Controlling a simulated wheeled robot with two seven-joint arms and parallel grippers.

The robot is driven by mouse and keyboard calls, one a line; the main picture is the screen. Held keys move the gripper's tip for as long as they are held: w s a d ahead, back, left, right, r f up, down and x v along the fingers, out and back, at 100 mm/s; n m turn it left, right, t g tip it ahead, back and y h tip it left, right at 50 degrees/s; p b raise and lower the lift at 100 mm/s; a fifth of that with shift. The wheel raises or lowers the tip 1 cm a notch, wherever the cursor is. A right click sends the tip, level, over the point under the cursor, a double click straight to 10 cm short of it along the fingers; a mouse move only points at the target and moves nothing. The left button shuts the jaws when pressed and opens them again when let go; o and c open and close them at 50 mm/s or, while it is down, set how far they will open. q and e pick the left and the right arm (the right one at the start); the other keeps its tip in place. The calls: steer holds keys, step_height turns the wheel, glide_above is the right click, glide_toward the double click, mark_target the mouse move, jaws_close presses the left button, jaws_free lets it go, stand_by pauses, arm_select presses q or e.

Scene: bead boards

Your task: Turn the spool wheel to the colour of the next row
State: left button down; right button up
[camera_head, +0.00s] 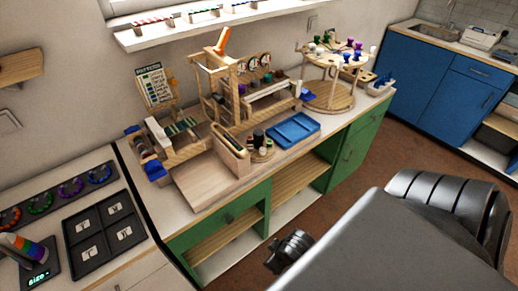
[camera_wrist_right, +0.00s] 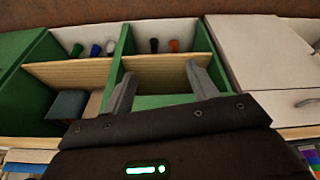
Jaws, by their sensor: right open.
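The spool wheel (camera_head: 345,52) is a round wooden stand at the back right of the bench in the head view. Blue, green, white, red and purple spools sit around its top. A wooden bead loom (camera_head: 232,85) stands left of it, with a pattern card (camera_head: 154,86) behind its left end. The card's rows are too small to read. My right gripper (camera_wrist_right: 160,70) is open and empty in the right wrist view, in front of the green cabinet's shelves, away from the wheel. My left gripper is not in view.
A blue tray (camera_head: 293,129) lies at the bench's front edge. A black tray (camera_head: 103,232) and coloured rings (camera_head: 70,187) are on the left counter. The green cabinet (camera_head: 345,150) has open shelves below. A blue cabinet (camera_head: 432,80) stands at right, with open floor before it.

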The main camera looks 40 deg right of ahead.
steer(key=w+d+r+t, duration=0.2)
steer(key=w+d+r, duration=0.2)
steer(key=n+t+y, duration=0.1)
steer(key=t+y, duration=0.4)
steer(key=t, duration=0.6)
glide_toward(263, 137)
steer(key=w, duration=0.1)
steer(key=p+x, duration=0.2)
steer(key=x, duration=0.9)
